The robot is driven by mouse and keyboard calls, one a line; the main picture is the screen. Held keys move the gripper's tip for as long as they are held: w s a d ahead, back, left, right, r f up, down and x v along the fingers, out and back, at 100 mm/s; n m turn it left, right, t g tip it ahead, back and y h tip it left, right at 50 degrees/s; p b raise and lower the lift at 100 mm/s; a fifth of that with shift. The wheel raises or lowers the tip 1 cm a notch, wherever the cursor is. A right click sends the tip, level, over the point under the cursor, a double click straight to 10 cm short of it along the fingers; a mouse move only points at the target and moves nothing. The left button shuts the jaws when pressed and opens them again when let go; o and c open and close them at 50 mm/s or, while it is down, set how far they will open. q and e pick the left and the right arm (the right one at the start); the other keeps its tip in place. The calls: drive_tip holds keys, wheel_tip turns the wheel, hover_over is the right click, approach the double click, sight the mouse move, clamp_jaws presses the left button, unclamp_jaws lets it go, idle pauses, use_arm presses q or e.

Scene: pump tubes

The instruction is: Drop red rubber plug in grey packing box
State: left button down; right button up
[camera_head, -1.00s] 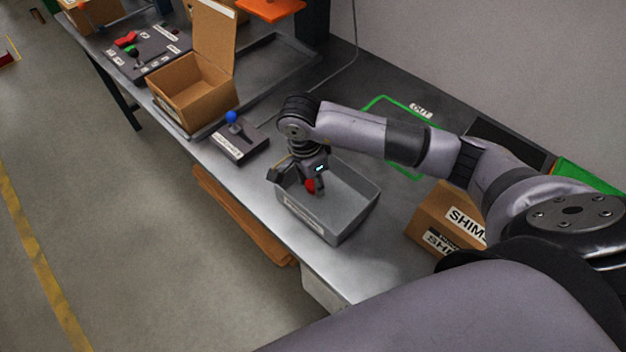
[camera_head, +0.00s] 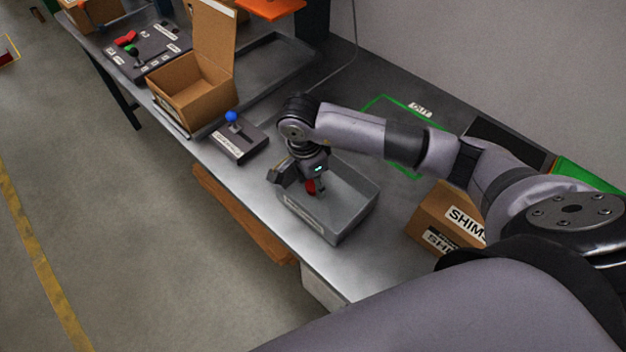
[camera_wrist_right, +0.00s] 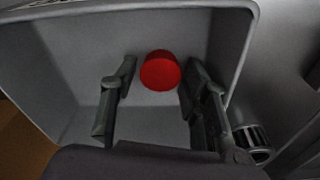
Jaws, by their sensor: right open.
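The grey packing box (camera_head: 352,228) is an open-topped bin on the metal bench, near the middle of the head view. My right gripper (camera_head: 316,188) points down over the left part of the box. The red rubber plug (camera_head: 310,186) shows at its fingers, partly covered by them. In the right wrist view, the round red plug (camera_wrist_right: 160,71) lies between the spread fingertips, with the box's grey inside (camera_wrist_right: 75,45) around it. The fingers are open. I cannot tell whether the plug touches the box floor. My left gripper is out of view.
A cardboard box labelled SHIMS (camera_head: 437,212) stands right of the grey box. A small device with a blue knob (camera_head: 232,117) and an open cardboard box (camera_head: 190,92) stand to the left. A green outline (camera_head: 372,104) marks the bench behind.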

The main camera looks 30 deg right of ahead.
sight(307, 188)
wheel_tip(307, 188, up, 12)
drive_tip(key=a+b, duration=0.1)
drive_tip(key=shift+a+f, duration=0.2)
drive_tip(key=shift+f, duration=0.1)
idle(0.4)
